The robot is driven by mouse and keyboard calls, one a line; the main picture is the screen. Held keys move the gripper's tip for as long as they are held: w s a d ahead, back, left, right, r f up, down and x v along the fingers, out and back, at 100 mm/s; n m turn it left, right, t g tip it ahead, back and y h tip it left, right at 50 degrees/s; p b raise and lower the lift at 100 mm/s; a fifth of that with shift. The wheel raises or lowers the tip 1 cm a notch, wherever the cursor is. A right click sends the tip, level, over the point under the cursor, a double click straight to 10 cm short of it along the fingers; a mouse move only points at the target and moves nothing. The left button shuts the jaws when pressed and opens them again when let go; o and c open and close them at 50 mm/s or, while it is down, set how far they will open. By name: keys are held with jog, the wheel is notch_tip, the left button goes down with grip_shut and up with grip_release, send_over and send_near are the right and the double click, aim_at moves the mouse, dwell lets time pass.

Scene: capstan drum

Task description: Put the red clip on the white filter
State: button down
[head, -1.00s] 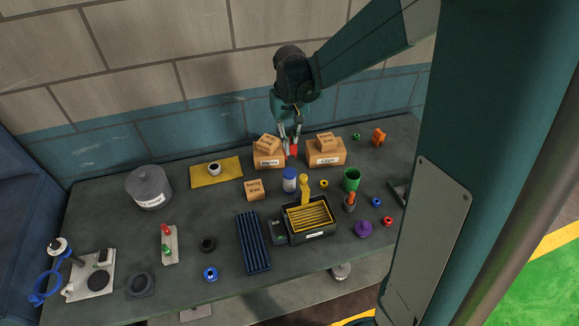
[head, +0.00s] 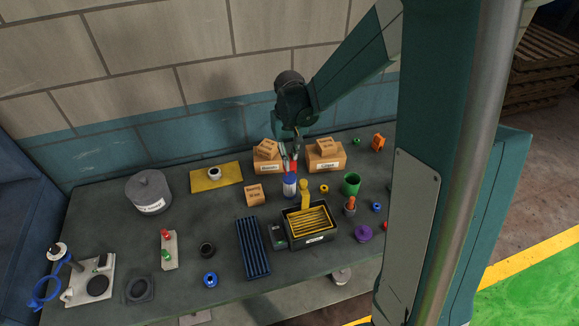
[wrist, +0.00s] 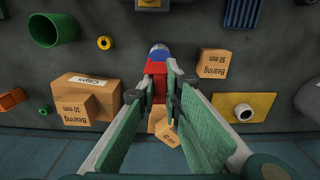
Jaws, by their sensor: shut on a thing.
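My gripper (head: 290,164) is shut on the red clip (head: 291,168), holding it just behind and above the white filter (head: 290,191). In the wrist view the red clip (wrist: 157,68) sits between the fingertips of my gripper (wrist: 160,88). The filter's blue top (wrist: 158,57) shows just beyond it. Whether the clip touches the filter I cannot tell; the clip and fingers hide part of it.
Cardboard boxes (head: 326,162) stand behind on both sides, with smaller boxes on top. A small box (head: 254,194) stands left of the filter. A black tray with yellow slats (head: 309,222) and a yellow upright part (head: 305,192) are close in front. A green cup (head: 351,184) is to the right.

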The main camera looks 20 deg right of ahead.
jog(key=shift+f, duration=1.8)
jog(key=shift+f, duration=0.1)
jog(key=c, duration=2.5)
grip_release()
jog(key=shift+r, duration=6.15)
jog(key=shift+r, duration=0.1)
